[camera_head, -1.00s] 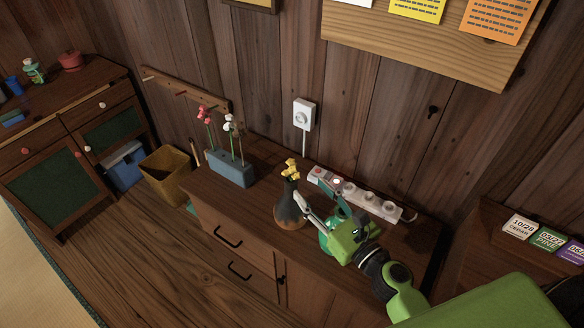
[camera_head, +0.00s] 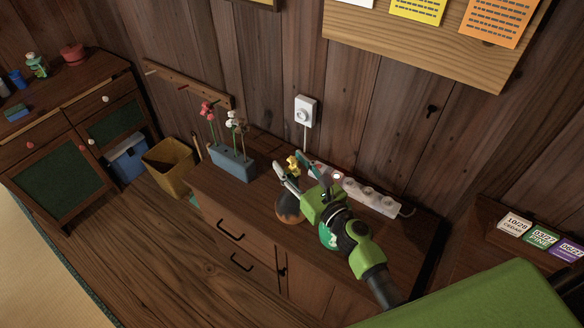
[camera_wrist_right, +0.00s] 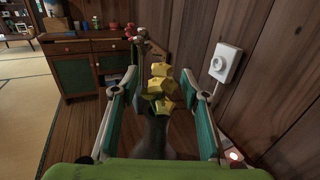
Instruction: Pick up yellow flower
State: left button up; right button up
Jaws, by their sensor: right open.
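The yellow flower (camera_head: 292,163) stands in a dark vase (camera_head: 288,208) on the wooden cabinet. In the right wrist view the yellow flower (camera_wrist_right: 161,88) lies between the two open fingers, with the vase (camera_wrist_right: 152,135) below it. My right gripper (camera_head: 291,172) is open, with a finger on each side of the flower; in the wrist view neither finger appears to touch it. The flower's stem is mostly hidden by the blossoms and the vase. My left gripper is not in view.
A blue-grey planter (camera_head: 232,164) with red and white flowers stands left on the cabinet (camera_head: 215,205). A white power strip (camera_head: 372,198) lies behind my right arm. A green round object (camera_head: 327,236) is partly hidden by the gripper. A wall outlet (camera_head: 305,111) is behind.

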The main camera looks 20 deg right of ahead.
jog(key=c, duration=0.9)
jog(key=shift+r, duration=0.15)
